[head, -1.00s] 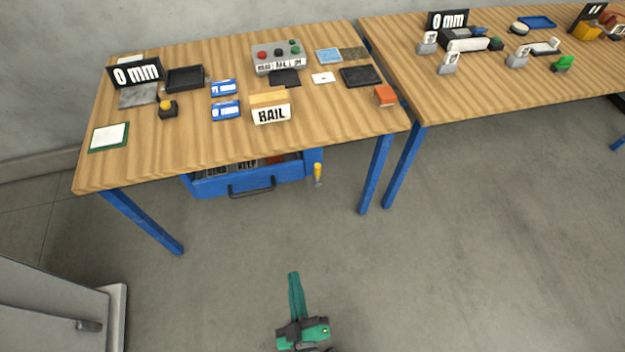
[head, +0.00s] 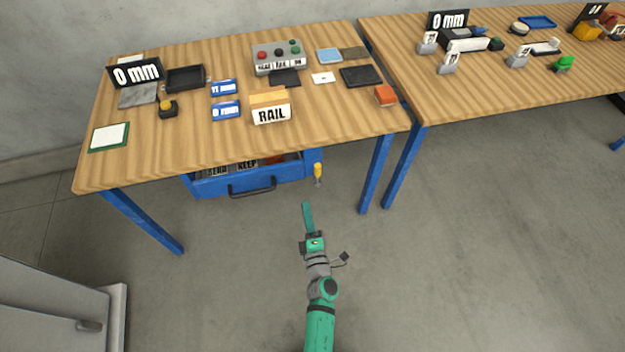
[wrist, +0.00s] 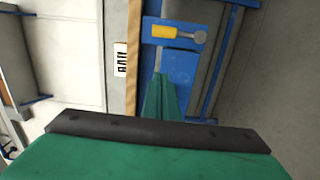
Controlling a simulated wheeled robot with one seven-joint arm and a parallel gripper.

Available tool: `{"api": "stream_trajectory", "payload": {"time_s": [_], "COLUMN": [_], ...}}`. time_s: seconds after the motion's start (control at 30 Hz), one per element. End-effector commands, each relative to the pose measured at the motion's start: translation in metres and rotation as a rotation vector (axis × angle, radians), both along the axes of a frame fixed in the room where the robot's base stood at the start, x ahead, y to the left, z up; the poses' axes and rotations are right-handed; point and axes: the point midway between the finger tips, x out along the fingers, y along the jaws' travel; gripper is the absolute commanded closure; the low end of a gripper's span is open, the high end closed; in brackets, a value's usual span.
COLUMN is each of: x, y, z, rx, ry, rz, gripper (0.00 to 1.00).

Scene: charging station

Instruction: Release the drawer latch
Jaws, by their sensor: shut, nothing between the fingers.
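The drawer latch has a yellow handle (head: 317,170) and sits on the blue frame at the right of the drawer. In the wrist view the yellow handle (wrist: 164,32) lies ahead of my fingers, with a grey round end beside it. The blue drawer (head: 250,182) under the left table is partly out and shows a dark pull handle. My gripper (head: 306,205) is shut and empty, below the latch in the head view and apart from it. Its green fingers (wrist: 162,80) point toward the latch in the wrist view.
The wooden table (head: 190,150) stands over the drawer, with a RAIL sign block (head: 271,113) on top. Blue table legs (head: 376,175) stand right of the latch. The floor (head: 480,250) in front is clear. A grey cabinet (head: 60,300) stands at lower left.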

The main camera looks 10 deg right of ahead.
Motion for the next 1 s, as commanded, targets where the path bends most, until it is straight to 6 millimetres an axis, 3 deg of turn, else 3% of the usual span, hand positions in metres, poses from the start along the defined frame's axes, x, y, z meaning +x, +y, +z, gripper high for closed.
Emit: {"api": "stream_trajectory", "payload": {"time_s": [0.57,1.0], "x": [0.012,0.086], "y": [-0.004,-0.008], "z": [0.0,0.001], "rx": [-0.02,-0.019], "ry": [0.0,-0.001], "rz": [0.001,0.001], "gripper": [1.0,1.0]}}
